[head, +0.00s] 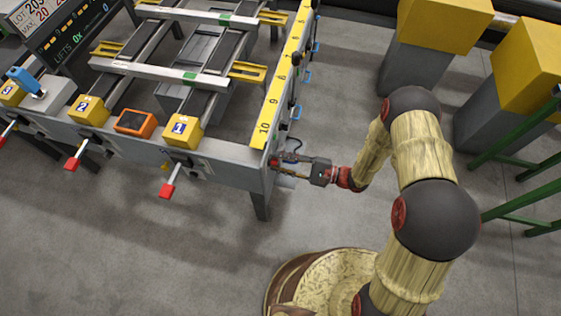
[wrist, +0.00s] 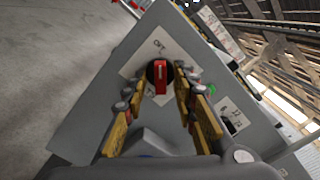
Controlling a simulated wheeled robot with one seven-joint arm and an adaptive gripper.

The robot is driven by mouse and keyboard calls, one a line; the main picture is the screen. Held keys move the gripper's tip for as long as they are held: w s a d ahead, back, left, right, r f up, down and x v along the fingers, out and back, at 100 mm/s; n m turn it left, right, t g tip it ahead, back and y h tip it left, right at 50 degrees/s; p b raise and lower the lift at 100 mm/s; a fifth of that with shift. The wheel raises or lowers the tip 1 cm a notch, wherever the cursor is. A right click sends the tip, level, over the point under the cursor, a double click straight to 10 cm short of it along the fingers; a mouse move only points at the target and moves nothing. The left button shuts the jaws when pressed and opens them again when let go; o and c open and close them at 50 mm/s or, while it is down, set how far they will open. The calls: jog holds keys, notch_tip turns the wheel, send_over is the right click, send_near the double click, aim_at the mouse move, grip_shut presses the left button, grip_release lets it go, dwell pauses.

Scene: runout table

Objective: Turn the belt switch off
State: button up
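The belt switch (wrist: 160,76) is a red rotary handle on a black round base, in the wrist view. It sits on a white label plate (wrist: 133,64) fixed to a grey panel (wrist: 95,110). Lettering that looks like OFF is just above the switch, and the red handle points roughly up and down in the picture. My gripper (wrist: 161,82) is open, with its fingertips on either side of the switch and gaps visible beside the red handle. In the head view my gripper (head: 291,160) is at the near right end of the runout table (head: 225,168); the switch is not clear there.
A green light (wrist: 212,90) and a small black control (wrist: 229,110) are right of the switch. Red-tipped levers (head: 168,190) stick out along the table's front. Yellow-topped grey blocks (head: 420,60) and a green frame (head: 520,155) stand at the right. The floor in front is clear.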

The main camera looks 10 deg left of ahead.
jog(key=d, duration=1.2)
jog(key=shift+s, duration=0.45)
